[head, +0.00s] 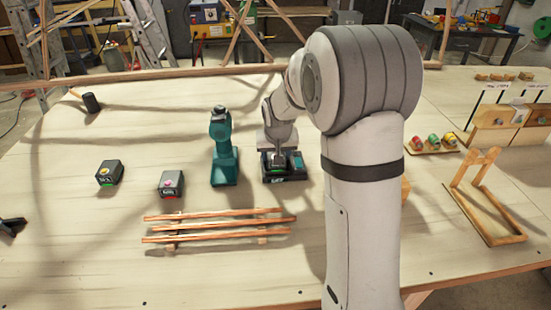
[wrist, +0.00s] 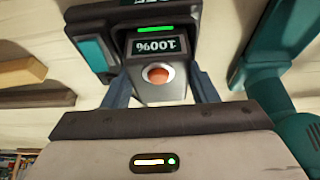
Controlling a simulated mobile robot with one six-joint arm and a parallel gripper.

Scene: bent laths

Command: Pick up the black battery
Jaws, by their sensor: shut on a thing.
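My gripper (wrist: 160,92) is shut on a dark block with a round orange button, which I take as the black battery (wrist: 170,97). Its jaws lie on both sides of the block. A lit green bar and an upside-down "100%" readout show just beyond the button. The block is at a black and teal charger (head: 295,173) right of the middle in the head view; I cannot tell whether it is seated or lifted slightly. The charger's teal panel also shows in the wrist view (wrist: 91,56). In the head view my gripper (head: 282,160) partly hides the block.
A teal drill (head: 222,160) stands close left of the charger. Copper-coloured laths (head: 218,228) lie in front. A wooden stand (head: 490,210) is right.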

